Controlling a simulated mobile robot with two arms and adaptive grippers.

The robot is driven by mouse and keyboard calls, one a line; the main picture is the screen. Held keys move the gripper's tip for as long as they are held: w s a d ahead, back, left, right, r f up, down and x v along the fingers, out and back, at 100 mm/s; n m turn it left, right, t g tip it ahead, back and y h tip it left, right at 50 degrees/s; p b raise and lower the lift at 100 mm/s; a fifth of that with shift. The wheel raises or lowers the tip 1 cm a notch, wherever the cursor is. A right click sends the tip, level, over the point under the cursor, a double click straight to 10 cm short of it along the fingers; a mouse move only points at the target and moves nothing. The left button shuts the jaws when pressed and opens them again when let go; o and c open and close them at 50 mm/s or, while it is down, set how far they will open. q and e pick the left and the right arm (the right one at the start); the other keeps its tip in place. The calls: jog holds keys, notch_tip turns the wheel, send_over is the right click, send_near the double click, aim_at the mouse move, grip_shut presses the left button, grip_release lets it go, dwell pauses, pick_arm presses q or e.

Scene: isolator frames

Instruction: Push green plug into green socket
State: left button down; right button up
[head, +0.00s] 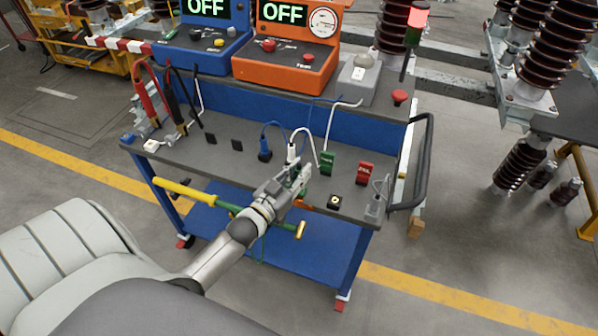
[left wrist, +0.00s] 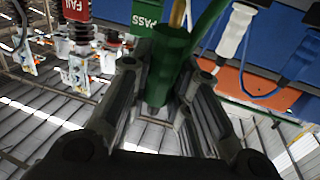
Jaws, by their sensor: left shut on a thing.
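My left gripper (head: 303,177) is over the front part of the grey cart top, right of the white plug. It is shut on the green plug, which shows as a dark green cylinder (left wrist: 172,60) between the two fingers in the left wrist view. A brass-coloured pin (left wrist: 178,14) shows at the plug's far end, beside a green cable. In the head view the plug is mostly hidden by the gripper. I cannot make out a green socket in either view. My right gripper is not in view.
A white plug (head: 291,152) and a blue plug (head: 265,155) stand left of the gripper. A green PASS tag (head: 327,162) and a red FAIL tag (head: 365,172) stand to its right. A black square with a yellow ring (head: 335,201) is at the front. Orange and blue instruments stand behind.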

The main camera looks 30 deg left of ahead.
pick_arm(q)
jog(key=shift+f+b, duration=0.85)
jog(key=shift+f, duration=0.5)
jog(key=c, duration=1.3)
grip_release()
jog(key=shift+s, duration=0.1)
jog(key=s, duration=1.1)
jog(key=shift+s+a, duration=0.15)
jog(key=shift+s, duration=0.25)
